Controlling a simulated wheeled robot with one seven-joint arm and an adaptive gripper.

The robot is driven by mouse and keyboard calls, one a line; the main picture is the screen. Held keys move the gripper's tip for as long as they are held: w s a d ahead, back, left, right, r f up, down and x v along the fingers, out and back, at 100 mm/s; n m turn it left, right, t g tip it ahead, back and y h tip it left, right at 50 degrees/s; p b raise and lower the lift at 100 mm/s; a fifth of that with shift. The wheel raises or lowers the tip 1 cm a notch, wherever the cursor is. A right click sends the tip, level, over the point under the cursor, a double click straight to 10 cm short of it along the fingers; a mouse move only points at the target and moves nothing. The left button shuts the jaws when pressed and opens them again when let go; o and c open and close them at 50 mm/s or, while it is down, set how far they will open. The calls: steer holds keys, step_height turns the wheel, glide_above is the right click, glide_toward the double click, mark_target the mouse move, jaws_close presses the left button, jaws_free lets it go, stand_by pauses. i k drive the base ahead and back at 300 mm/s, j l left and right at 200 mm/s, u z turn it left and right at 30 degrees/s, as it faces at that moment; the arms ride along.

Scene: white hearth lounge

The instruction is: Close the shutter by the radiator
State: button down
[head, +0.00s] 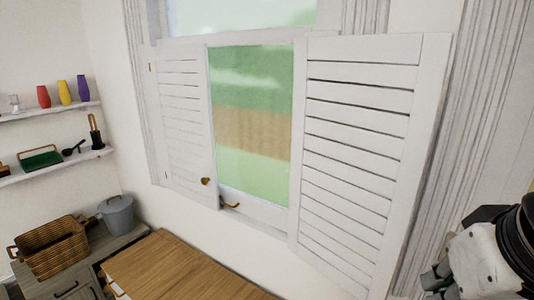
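A window has two white louvred shutters. The left shutter (183,125) stands partly open, with a small brass knob (205,181) near its lower free edge. The right shutter (360,130) is also open and angled toward me, and no knob shows on it. Between them a strip of window glass (252,120) is uncovered. No radiator shows, so I cannot tell which shutter is beside it. My gripper (436,282) is at the lower right, partly cut off, near the right shutter's lower outer side and apparently apart from it. Its fingers are too unclear to judge.
A brass catch (230,205) sits at the window's bottom. A wooden-topped cabinet (185,272) stands below the window. A wicker basket (50,248) and a grey pot (117,215) stand at left, under wall shelves (60,167) holding vases and small items.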

mark_target(355, 236)
steer(key=i+j+z, duration=0.1)
steer(key=j+z, duration=0.15)
steer(key=j, duration=0.8)
steer(key=j+z, duration=0.25)
steer(key=j, duration=2.2)
steer(key=k+l+z, duration=0.1)
steer(key=k+z, duration=0.15)
steer(key=k, duration=0.35)
steer(key=i+l+z, duration=0.1)
steer(key=z, duration=0.35)
steer(key=i+l+z, duration=0.1)
steer(key=z, duration=0.35)
steer(key=i+z, duration=0.2)
steer(key=z, duration=0.3)
steer(key=i, duration=0.35)
